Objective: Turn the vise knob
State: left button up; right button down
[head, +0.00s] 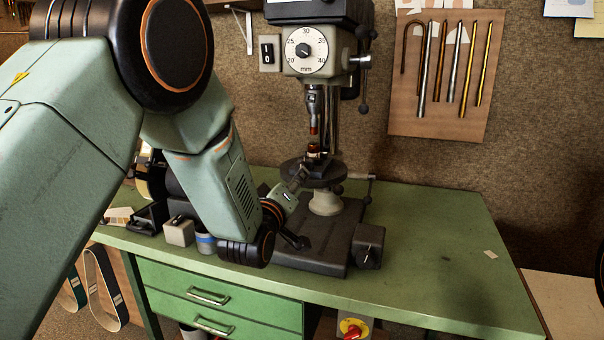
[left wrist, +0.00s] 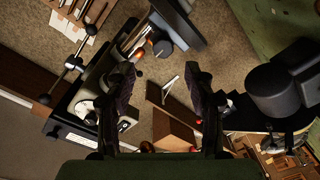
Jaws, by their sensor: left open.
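A drill press (head: 326,205) stands on the green workbench. A small dark fixture with a copper-coloured top (head: 315,151) sits on its round table (head: 327,181), under the chuck; I cannot tell if it is the vise. No vise knob can be picked out with certainty. My left gripper (head: 300,178) is at the left front edge of the round table, just below the fixture. In the left wrist view its two dark fingers (left wrist: 162,85) are spread apart, open, with nothing clearly held between them. I cannot tell whether it touches anything. My right gripper is not in view.
The green workbench (head: 432,245) is mostly clear to the right. Small boxes (head: 179,231) and a cup (head: 206,242) stand by my left arm. The drill's feed handle (head: 364,75) and a side crank (head: 358,177) stick out. Tubes hang on a wall board (head: 440,120).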

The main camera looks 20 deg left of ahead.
pick_arm(q)
jog(key=w, duration=0.7)
jog(key=shift+w+a+p, duration=0.35)
jog(key=shift+p, duration=0.05)
jog(key=shift+s+d, duration=0.1)
jog(key=shift+s, duration=0.05)
jog(key=shift+c, duration=0.3)
jog(key=shift+w+f, duration=0.15)
jog(key=shift+w, duration=0.05)
jog(key=c, duration=0.5)
grip_shut()
